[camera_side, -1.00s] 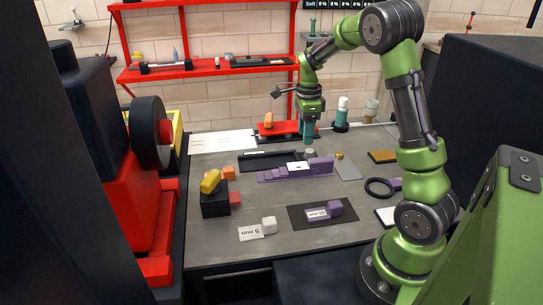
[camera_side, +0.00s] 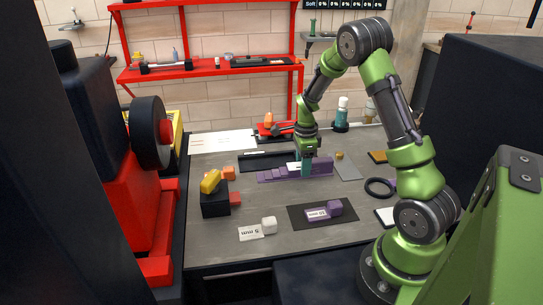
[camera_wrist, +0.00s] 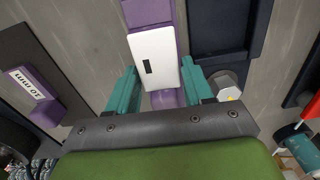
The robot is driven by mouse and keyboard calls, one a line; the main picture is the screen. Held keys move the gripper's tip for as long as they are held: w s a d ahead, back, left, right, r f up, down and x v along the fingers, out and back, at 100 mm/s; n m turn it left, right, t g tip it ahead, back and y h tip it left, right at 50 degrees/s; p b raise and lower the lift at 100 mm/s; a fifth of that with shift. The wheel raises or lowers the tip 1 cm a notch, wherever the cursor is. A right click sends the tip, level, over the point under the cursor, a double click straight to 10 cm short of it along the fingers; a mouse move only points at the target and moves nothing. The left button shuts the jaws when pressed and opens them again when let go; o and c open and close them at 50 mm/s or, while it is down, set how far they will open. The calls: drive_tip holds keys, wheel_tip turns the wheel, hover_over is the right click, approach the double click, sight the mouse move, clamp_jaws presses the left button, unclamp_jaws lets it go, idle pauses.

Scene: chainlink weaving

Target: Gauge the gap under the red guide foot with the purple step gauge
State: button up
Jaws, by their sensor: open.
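The purple step gauge (camera_side: 270,176) lies on the grey table, its stepped end pointing left in the side view. A white plate lies on top of it and shows in the wrist view (camera_wrist: 154,58). My gripper (camera_side: 305,173) is low at the gauge's right part. In the wrist view, its teal fingers (camera_wrist: 160,92) stand open on either side of the purple gauge (camera_wrist: 148,14); I cannot tell whether they touch it. A small red block (camera_side: 235,198) sits beside a black block (camera_side: 214,206) with a yellow piece on top. I cannot tell if it is the red guide foot.
A black tray (camera_side: 262,160) lies just behind the gauge. A dark mat (camera_side: 296,222) with a purple 10 mm block and a white block (camera_side: 269,225) with a 5 mm card are in front. A black ring (camera_side: 379,188) lies right.

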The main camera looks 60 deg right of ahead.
drive_tip(key=c, duration=0.8)
drive_tip(key=shift+o, duration=0.2)
drive_tip(key=shift+r, duration=0.1)
wheel_tip(320, 180, up, 10)
